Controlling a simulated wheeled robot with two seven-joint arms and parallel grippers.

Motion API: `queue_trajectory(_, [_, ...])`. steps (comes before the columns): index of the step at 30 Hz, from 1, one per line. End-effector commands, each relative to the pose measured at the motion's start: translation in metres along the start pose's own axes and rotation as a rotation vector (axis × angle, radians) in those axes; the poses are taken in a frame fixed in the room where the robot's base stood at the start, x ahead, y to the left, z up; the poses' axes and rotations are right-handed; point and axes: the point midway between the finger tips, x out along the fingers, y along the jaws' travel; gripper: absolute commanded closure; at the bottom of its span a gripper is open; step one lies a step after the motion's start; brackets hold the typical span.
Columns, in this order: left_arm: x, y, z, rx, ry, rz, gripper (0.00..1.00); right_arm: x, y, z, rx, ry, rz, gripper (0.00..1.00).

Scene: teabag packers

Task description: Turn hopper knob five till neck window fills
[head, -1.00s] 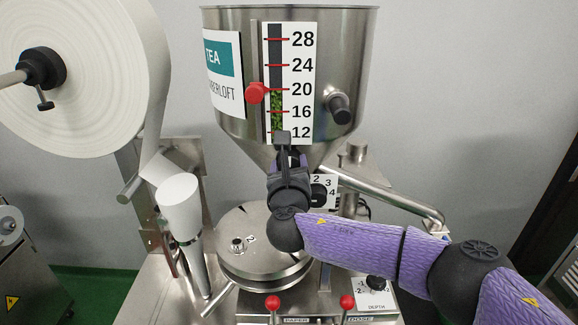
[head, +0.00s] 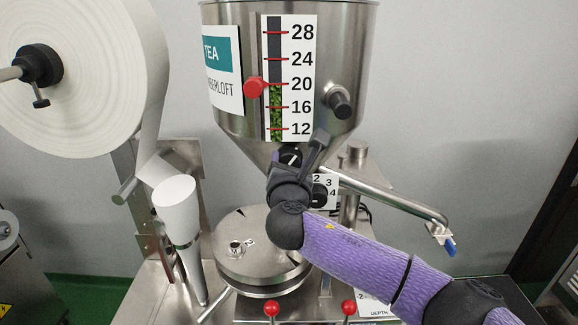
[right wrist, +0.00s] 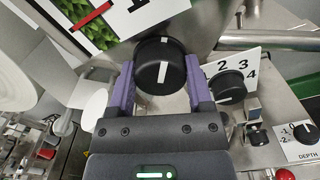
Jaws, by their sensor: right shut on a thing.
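The hopper knob, a round black knob with a white line (head: 291,158), sits low on the steel hopper (head: 232,112). It also shows in the right wrist view (right wrist: 157,75). My right gripper (right wrist: 158,82) is shut on this knob, with a purple finger on each side. In the head view my right gripper (head: 289,160) is tilted to the right and partly covers the knob. The tall gauge window (head: 276,112) shows green leaf up to about the 20 mark, dark above. A window lower on the neck cannot be made out. My left gripper is not in view.
A smaller black knob on a 2-3-4 dial (right wrist: 229,86) is close to the right of the gripper. A bent steel pipe (head: 385,193) runs to the right. Two red-topped levers (head: 271,309) stand below. A large paper roll (head: 95,75) is at left.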

Motion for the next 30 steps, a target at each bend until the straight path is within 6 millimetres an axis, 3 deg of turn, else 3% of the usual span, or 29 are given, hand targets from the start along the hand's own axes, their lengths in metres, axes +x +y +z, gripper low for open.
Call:
queue_trajectory(15, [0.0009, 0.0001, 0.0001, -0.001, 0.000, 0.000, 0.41, -0.0001, 0.0001, -0.0004, 0.022, 0.002, 0.000, 0.94])
queue_trajectory(16, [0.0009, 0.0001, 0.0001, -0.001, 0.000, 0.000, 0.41, -0.0002, 0.0001, -0.0004, 0.022, 0.002, 0.000, 0.31])
queue_trajectory(20, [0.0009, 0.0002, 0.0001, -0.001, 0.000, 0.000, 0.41, -0.0001, 0.0001, -0.0003, 0.021, 0.001, 0.000, 0.03])
queue_trajectory(30, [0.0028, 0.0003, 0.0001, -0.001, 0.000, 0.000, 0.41, -0.0063, 0.0002, -0.0013, 0.022, 0.001, 0.001, 0.00])
